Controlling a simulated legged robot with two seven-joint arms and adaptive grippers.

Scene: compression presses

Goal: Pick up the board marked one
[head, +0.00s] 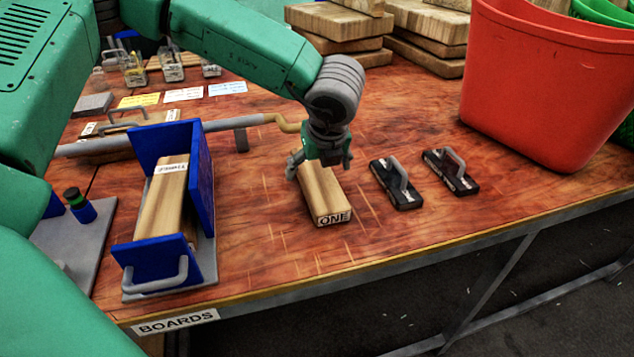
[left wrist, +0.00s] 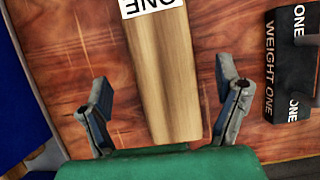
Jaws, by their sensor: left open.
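The board marked ONE (head: 323,196) is a light wooden block lying flat on the table, its ONE label on the near end. It also shows in the left wrist view (left wrist: 168,75), running between the fingers with its label at the top. My left gripper (head: 320,164) is over the far part of the board, pointing down. It is open, with one finger on each side of the board and a gap to each, and it holds nothing. My right gripper is not in view.
Two dark weights with handles, one nearer (head: 396,184) and one farther (head: 451,171), lie right of the board. A blue press (head: 205,180) holding another board stands left. A red bin (head: 545,85) stands at right, and stacked boards (head: 340,22) behind. Table in front is clear.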

